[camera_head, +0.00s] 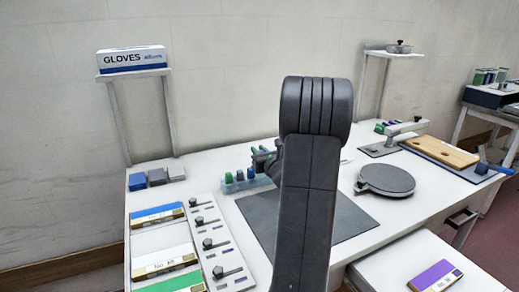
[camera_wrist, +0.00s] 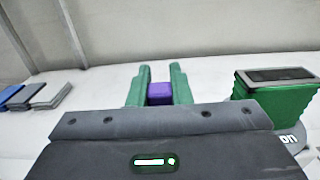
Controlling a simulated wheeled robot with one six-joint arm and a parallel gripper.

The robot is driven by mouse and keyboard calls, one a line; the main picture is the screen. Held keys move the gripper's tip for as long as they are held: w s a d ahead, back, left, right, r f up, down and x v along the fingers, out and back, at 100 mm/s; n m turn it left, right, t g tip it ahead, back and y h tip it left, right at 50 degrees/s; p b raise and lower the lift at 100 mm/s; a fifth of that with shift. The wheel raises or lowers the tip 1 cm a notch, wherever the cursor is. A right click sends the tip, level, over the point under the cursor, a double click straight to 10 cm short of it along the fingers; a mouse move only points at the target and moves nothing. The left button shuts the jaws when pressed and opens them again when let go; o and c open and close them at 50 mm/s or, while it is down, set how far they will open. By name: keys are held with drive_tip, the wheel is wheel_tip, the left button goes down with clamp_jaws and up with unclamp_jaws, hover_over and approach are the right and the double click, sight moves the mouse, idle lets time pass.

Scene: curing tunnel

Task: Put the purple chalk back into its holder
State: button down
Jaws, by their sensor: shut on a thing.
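The purple chalk (camera_wrist: 159,94) is a small purple block between the two green fingers of my gripper (camera_wrist: 158,82) in the wrist view. My gripper is shut on it; the fingers hide its sides. In the head view my arm hides the chalk and most of my gripper (camera_head: 263,158), which is near the back of the table, close beside a pale blue rack (camera_head: 237,186). This rack, likely the holder, bears a green piece and blue pieces in a row. Its right end is hidden by my arm, and I cannot tell whether a slot there is empty.
A dark grey mat (camera_head: 345,219) lies in front of the rack. Small blue and grey blocks (camera_head: 157,177) are at the back left, beyond a panel with knobs (camera_head: 215,240). A round grey disc (camera_head: 385,180) and a wooden board (camera_head: 440,151) are to the right.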

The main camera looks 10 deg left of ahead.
drive_tip(key=shift+f, duration=0.85)
drive_tip(key=shift+b, duration=0.75)
drive_tip(key=shift+f, duration=0.15)
idle(0.7)
drive_tip(key=shift+f+b, duration=0.95)
drive_tip(key=shift+b, duration=0.25)
drive_tip(key=c, duration=1.2)
unclamp_jaws()
drive_tip(key=shift+c, duration=0.2)
